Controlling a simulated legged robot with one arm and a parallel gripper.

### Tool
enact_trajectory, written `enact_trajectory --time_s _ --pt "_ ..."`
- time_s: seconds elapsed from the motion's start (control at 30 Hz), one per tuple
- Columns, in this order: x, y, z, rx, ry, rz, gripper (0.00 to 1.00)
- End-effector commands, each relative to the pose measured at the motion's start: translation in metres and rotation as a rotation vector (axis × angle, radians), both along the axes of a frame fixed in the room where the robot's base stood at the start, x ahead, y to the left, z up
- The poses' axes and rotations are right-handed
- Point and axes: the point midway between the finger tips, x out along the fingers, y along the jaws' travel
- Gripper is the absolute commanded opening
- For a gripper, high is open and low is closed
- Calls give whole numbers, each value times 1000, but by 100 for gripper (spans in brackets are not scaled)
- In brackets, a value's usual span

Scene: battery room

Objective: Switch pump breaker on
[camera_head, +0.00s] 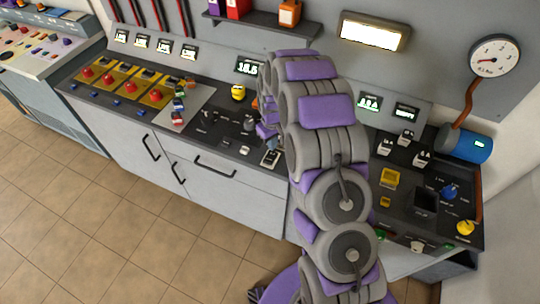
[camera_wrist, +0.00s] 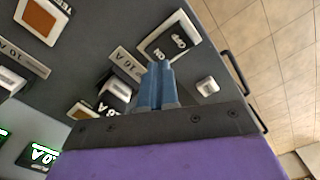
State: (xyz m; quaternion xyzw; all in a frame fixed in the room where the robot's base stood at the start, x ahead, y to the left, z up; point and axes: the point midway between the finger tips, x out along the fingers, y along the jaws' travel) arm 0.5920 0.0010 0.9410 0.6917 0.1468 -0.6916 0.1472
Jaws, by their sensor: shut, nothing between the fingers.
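My gripper (camera_wrist: 159,68) shows in the wrist view as two blue fingers pressed together, with nothing between them. Its tips are beside a breaker plate (camera_wrist: 178,30) with white markings, and they cover part of it. I cannot tell whether they touch. In the head view my arm hides much of this area, and a breaker switch (camera_head: 270,158) shows at the console's front edge. I cannot read which breaker is the pump's.
A small white knob (camera_wrist: 207,86) lies right of the fingers. An orange-faced switch (camera_wrist: 42,18) is at the upper left. Drawer handles (camera_head: 215,167) stick out from the console front. A gauge (camera_head: 495,56) and blue cylinder (camera_head: 470,145) stand at right. The tiled floor in front is clear.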

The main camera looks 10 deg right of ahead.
Motion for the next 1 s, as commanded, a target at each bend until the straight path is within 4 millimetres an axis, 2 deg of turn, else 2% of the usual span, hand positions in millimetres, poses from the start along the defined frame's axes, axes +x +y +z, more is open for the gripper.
enact_trajectory --time_s 0.5,1.0 --pt "0 0 38 1 1 0 0" --pt "0 0 39 1 1 0 0"
